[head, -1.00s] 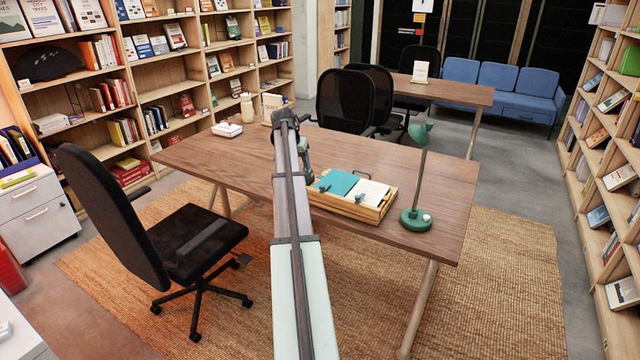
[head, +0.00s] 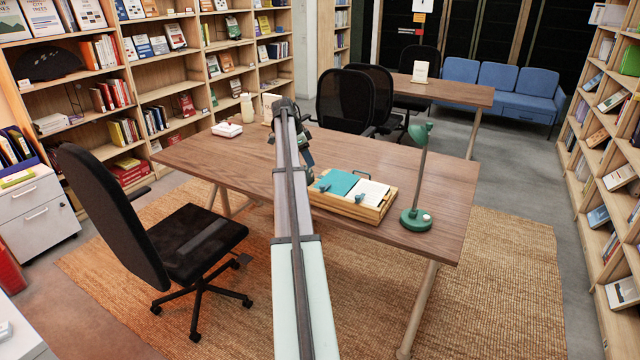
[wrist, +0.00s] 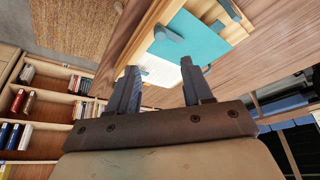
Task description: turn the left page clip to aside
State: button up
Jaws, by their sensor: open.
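A wooden tray (head: 346,211) on the desk holds an open book-like item with a teal left side (head: 336,182) and a white right page (head: 371,190). The left page clip (head: 324,188) is a small blue-grey piece on the front part of the teal side. A clip, seemingly the same one, shows in the wrist view (wrist: 168,36) on the teal near the tray's rim. A second clip (head: 360,197) sits at the white page's front. My gripper (wrist: 158,70) is open and empty, above and apart from the tray. My arm hides much of it in the head view.
A green desk lamp (head: 416,219) stands just right of the tray. The desk (head: 225,156) is clear left of my arm. A black chair (head: 195,240) stands at the front left.

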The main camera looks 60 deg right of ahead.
aim_at(322, 186)
jog(key=x, duration=1.2)
jog(key=shift+s+d+f, duration=0.1)
jog(key=shift+f, duration=0.25)
grip_shut()
